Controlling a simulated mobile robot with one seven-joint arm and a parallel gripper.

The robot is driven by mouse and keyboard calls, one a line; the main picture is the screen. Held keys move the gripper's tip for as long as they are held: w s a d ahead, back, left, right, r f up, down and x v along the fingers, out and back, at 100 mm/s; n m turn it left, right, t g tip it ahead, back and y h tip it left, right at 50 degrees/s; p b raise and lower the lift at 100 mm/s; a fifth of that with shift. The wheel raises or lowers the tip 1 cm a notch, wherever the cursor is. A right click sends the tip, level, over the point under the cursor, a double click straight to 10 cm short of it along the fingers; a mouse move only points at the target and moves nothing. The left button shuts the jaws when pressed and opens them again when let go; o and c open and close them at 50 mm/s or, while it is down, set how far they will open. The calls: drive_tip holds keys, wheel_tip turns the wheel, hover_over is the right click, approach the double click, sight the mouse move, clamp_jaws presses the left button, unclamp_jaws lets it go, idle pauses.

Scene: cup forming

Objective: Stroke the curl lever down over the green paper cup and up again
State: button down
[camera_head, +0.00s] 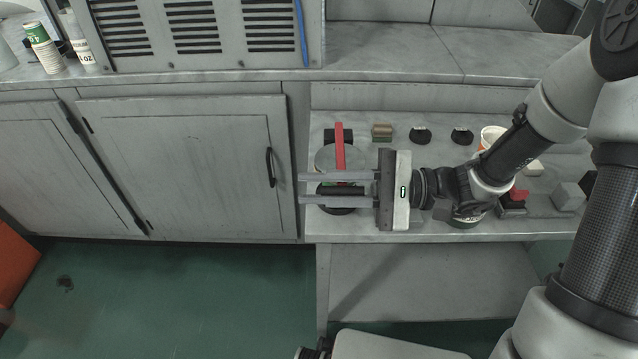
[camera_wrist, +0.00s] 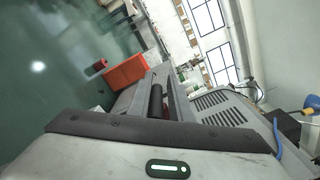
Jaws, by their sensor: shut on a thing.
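The curl lever (camera_head: 340,148) is a red bar running from a black mount at the back of the low bench toward the front. Its black cylindrical grip (camera_head: 341,191) lies crosswise between the two fingers of my gripper (camera_head: 303,188), which is shut on it. In the wrist view the black grip (camera_wrist: 156,102) shows between the fingers of my gripper (camera_wrist: 160,80). The lever looks low, nearly level, over a round pale station. The green paper cup is mostly hidden below the lever and fingers; only slivers of green show there, so its shape cannot be told.
Stacked paper cups (camera_head: 45,50) stand on the upper counter at left. A brown block (camera_head: 381,132) and two black discs (camera_head: 420,135) (camera_head: 462,136) lie along the bench's back. A white cup (camera_head: 492,136), a red-topped fixture (camera_head: 517,200) and a grey block (camera_head: 568,197) stand right.

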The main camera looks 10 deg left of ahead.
drive_tip(key=shift+s+r, duration=0.1)
drive_tip(key=shift+s, duration=0.05)
drive_tip(key=shift+r+m+p, duration=0.5)
drive_tip(key=shift+r+p, duration=0.3)
drive_tip(key=shift+p, duration=0.4)
drive_tip(key=w+r+m+p, duration=0.5)
drive_tip(key=r+p, duration=0.4)
drive_tip(key=p, duration=0.5)
drive_tip(key=w+a+r+m+p, duration=0.3)
drive_tip(key=w+r+m+p, duration=0.2)
drive_tip(key=w, duration=0.3)
drive_tip(key=shift+w+p, duration=0.4)
drive_tip(key=shift+p, duration=0.15)
drive_tip(key=shift+a, duration=0.1)
